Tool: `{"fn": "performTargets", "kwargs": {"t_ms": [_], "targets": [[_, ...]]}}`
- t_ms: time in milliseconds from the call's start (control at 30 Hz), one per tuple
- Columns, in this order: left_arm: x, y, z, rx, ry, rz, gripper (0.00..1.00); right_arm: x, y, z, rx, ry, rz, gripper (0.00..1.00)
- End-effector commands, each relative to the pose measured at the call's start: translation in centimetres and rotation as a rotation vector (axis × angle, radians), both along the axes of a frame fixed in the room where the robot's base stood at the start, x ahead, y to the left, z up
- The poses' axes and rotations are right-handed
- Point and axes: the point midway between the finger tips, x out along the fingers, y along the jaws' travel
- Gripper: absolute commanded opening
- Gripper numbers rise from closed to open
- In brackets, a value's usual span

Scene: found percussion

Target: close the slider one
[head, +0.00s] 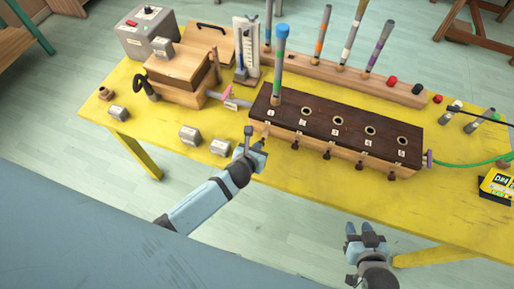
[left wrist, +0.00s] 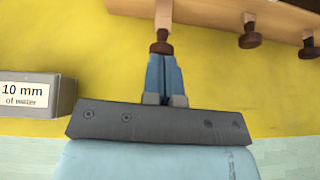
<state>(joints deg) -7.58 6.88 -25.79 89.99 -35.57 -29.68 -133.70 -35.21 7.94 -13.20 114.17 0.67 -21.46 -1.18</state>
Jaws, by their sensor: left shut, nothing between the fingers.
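The wooden slider chest (head: 330,135) has a dark top with numbered holes and several dark knobs along its front. Slider one is at the left end. In the left wrist view its pale stem (left wrist: 164,14) and brown knob (left wrist: 161,47) stick out further than the neighbouring slider (left wrist: 249,40). My left gripper (head: 262,146) is shut and empty in front of slider one. In the left wrist view its fingertips (left wrist: 162,58) are at the knob's outer end; contact is unclear. My right gripper (head: 364,232) appears open and empty, low in front of the table.
Several grey weights stand left of the gripper, one labelled 10 mm (left wrist: 36,95). A striped tube (head: 279,65) stands in hole one. A wooden bellows box (head: 180,75) is behind left. A green hose (head: 470,163) leaves the chest's right end. The yellow table (head: 300,190) is clear in front.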

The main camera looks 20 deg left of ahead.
Motion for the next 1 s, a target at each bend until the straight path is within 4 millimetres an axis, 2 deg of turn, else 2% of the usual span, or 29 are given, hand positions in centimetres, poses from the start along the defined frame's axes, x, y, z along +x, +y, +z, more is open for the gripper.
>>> {"fn": "performTargets", "kwargs": {"t_ms": [67,300,400,767,1000], "targets": [[0.2,0.0,0.1,0.001,-0.001,-0.001,0.0,0.0,0.0,0.1,0.001,0.0,0.001,0.36],[3.1,-0.1,0.2,0.002,-0.002,-0.002,0.0,-0.1,0.1,1.0,0.0,0.0,0.001,0.36],[3.7,-0.1,0.1,0.001,-0.001,0.0,0.0,-0.1,0.0,1.1,0.0,-0.002,0.001,0.36],[3.9,0.1,0.2,0.001,-0.005,0.002,0.0,-0.2,-0.1,0.7,-0.003,0.003,-0.002,0.36],[3.7,0.8,0.5,0.003,-0.004,0.003,0.0,-0.1,-0.1,1.6,-0.002,0.003,-0.004,0.36]]}}
